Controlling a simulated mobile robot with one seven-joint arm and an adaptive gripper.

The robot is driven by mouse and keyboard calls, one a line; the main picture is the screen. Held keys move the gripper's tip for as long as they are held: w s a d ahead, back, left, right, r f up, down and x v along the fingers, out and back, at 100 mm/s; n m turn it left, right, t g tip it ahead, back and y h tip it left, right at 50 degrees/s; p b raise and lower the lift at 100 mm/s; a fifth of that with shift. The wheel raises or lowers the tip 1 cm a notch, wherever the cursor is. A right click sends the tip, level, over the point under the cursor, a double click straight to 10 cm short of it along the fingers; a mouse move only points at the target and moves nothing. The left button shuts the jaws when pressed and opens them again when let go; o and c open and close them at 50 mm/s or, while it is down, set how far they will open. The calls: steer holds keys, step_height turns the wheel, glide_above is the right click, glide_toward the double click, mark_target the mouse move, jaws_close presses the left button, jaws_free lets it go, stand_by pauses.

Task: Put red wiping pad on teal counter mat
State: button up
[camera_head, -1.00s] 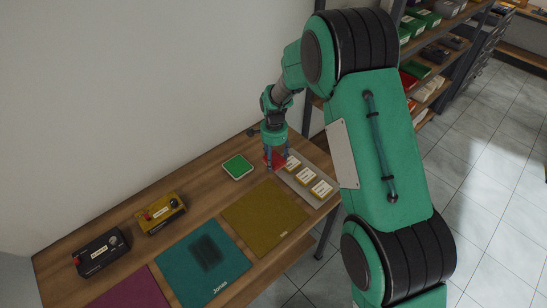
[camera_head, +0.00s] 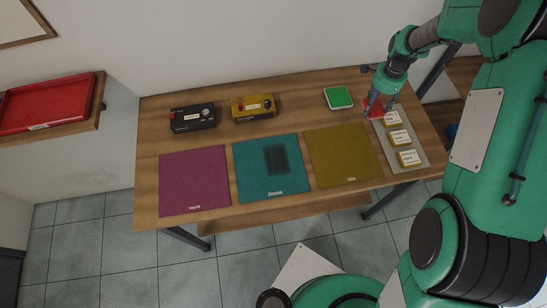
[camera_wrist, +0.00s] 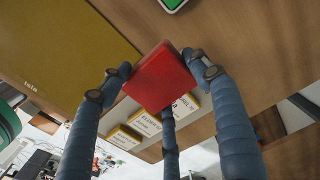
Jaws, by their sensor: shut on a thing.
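The red wiping pad (camera_wrist: 160,77) is held between the blue fingers of my gripper (camera_wrist: 160,85) in the wrist view. In the head view my gripper (camera_head: 378,106) is at the right part of the wooden table, and the red pad (camera_head: 374,110) shows partly behind its fingers, by the far end of a grey tray. I cannot tell how far the pad is above the surface. The teal counter mat (camera_head: 250,183) lies in the middle of the table, left of my gripper, with a dark patch on it and nothing standing on it.
A magenta mat (camera_head: 193,180) and a mustard mat (camera_head: 345,157) flank the teal one. A green pad (camera_head: 338,97), a yellow box (camera_head: 253,106) and a black box (camera_head: 193,117) stand behind. The grey tray (camera_head: 420,147) holds several labelled boxes.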

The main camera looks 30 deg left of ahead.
steer(key=s+a, duration=0.2)
steer(key=s, duration=0.1)
steer(key=s+a+r, duration=0.1)
steer(key=s+a, duration=0.1)
steer(key=s, duration=0.2)
steer(key=s+a+b, duration=0.1)
steer(key=s+a, duration=0.2)
steer(key=s, duration=0.1)
steer(key=shift+r, duration=0.35)
steer(key=s+b, duration=0.1)
steer(key=s, duration=1.1)
steer(key=s+a+f+b, duration=0.1)
steer(key=s, duration=1.2)
steer(key=s+b, duration=0.1)
steer(key=s, duration=1.1)
steer(key=shift+s+a+f, duration=0.2)
steer(key=shift+s+a, duration=0.05)
steer(key=shift+a, duration=0.15)
steer(key=shift+w+a, duration=0.1)
glide_above(269, 163)
steer(key=shift+a+f+b, duration=0.1)
steer(key=shift+f+b, duration=0.25)
steer(key=shift+f, duration=0.4)
steer(key=shift+f, duration=1.7)
